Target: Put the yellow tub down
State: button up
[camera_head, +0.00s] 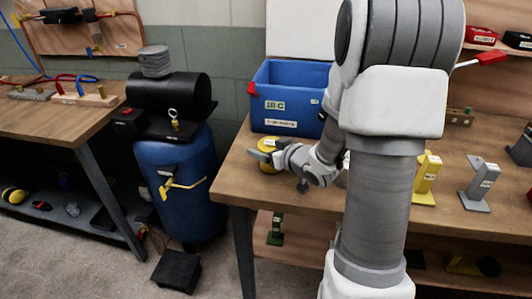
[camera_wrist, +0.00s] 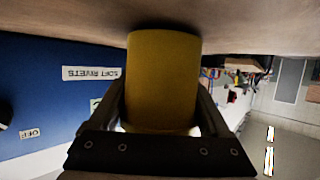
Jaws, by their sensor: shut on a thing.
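The yellow tub (camera_head: 268,143) is at the left front part of the workbench, just in front of the blue bin. In the wrist view the yellow tub (camera_wrist: 162,80) stands between the two fingers, one on each side. My gripper (camera_head: 266,156) is shut on it and reaches in from the right. In the wrist view my gripper (camera_wrist: 160,108) hides the tub's near end. The tub's far end meets or nearly meets the brown bench top (camera_wrist: 60,22); I cannot tell whether it touches.
The blue bin (camera_head: 290,98) stands close behind the tub; its side (camera_wrist: 40,90) shows a "SOFT RIVETS" label. A yellow bracket (camera_head: 426,178) and a grey bracket (camera_head: 478,185) stand to the right on the workbench (camera_head: 228,180). A blue compressor (camera_head: 180,185) stands left.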

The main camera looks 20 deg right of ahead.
jog(key=shift+f, duration=0.1)
jog(key=o, duration=1.1)
jog(key=shift+f, duration=0.25)
jog(key=o, duration=0.3)
jog(key=shift+r, duration=0.1)
